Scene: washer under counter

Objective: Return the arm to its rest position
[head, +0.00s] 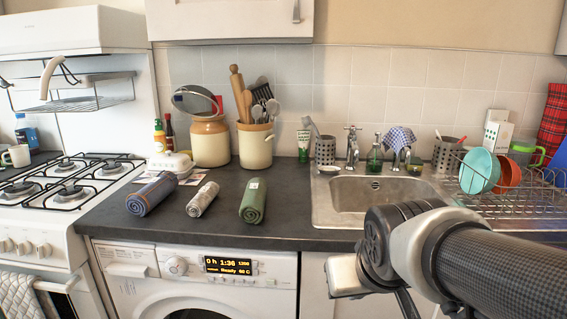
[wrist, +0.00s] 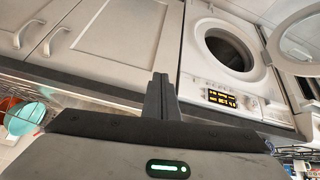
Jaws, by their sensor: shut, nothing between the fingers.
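My arm (head: 470,258) reaches in from the lower right in the head view, in front of the sink and the cabinet below it. My gripper (wrist: 160,83) shows in the wrist view with its two dark fingers together and nothing between them. It is apart from the washer and the cabinet doors. In the head view the fingertips are not clearly seen.
The washer (head: 240,285) has a lit display; in the wrist view its door (wrist: 296,38) stands open beside the drum opening (wrist: 229,50). Three rolled cloths (head: 202,199) lie on the counter (head: 300,212). A dish rack (head: 520,205) stands right of the sink (head: 335,205).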

